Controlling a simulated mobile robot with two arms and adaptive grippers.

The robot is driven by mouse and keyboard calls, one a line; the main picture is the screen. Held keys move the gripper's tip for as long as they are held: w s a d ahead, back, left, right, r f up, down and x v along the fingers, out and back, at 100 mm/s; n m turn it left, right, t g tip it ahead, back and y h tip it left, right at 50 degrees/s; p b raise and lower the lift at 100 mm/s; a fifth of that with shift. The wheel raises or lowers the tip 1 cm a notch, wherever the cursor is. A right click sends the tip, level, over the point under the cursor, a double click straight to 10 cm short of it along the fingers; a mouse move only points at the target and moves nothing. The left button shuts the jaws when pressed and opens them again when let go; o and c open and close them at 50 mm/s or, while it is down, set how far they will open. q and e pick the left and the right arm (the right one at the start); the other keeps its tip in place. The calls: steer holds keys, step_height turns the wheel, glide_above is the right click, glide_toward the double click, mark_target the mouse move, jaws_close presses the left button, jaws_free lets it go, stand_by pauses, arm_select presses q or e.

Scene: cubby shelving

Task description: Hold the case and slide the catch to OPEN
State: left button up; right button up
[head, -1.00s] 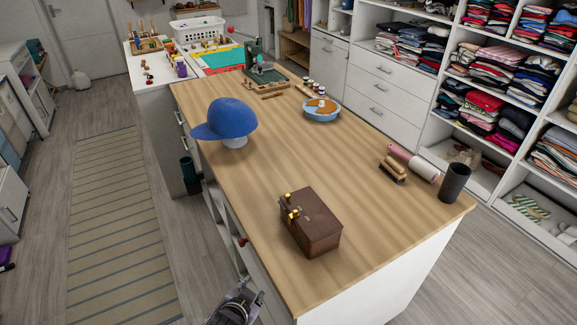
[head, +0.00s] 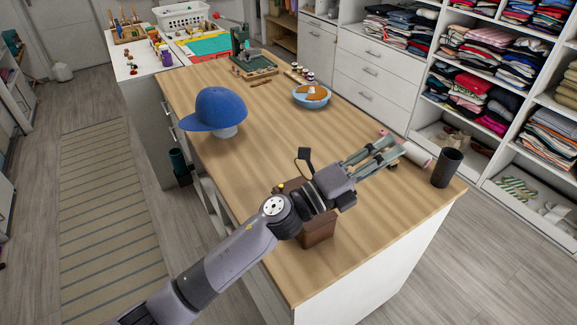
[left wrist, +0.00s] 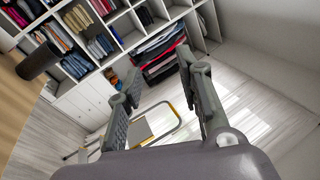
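The brown case (head: 318,236) stands on the wooden counter near its front end. My left arm crosses over it in the head view and hides most of its top and middle. One small brass fitting (head: 281,187) shows at its left edge; the catch and its setting cannot be made out. My left gripper (head: 390,147) is beyond the case to the right, above the counter, pointing away from the case. In the left wrist view its fingers (left wrist: 160,72) are apart with nothing between them. The case does not show in that view. My right gripper is not in view.
A dark cylinder (head: 446,168) and a pink and white roller (head: 414,153) are close to my left gripper. A blue cap (head: 219,109) on a stand and a blue bowl (head: 311,98) are farther back. The counter's middle is clear.

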arm_select(q)
steer(key=s+d+f+m+g+y, duration=0.2)
steer(key=f+m+g+y, duration=0.3)
steer(key=m, duration=0.4)
steer(key=s+d+f+m+g+y, duration=0.2)
steer(key=s+f+m+g, duration=0.15)
steer(key=m+g, duration=0.45)
arm_select(e)
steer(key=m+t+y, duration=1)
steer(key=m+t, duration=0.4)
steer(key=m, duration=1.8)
glide_toward(322, 229)
arm_select(q)
steer(key=w+a+m+t+y, duration=0.1)
steer(key=w+a+y, duration=0.2)
steer(key=a, duration=0.4)
steer(key=w+a+m+t+y, duration=0.1)
steer(key=w+a+y, duration=0.3)
steer(key=a, duration=0.3)
steer(key=w+a+f+m+t+y, duration=0.1)
steer(key=w+a+y, duration=0.3)
steer(key=a, duration=0.4)
steer(key=shift+w+m+y, duration=0.2)
steer(key=shift+m+y, duration=0.1)
steer(key=shift+y, duration=0.5)
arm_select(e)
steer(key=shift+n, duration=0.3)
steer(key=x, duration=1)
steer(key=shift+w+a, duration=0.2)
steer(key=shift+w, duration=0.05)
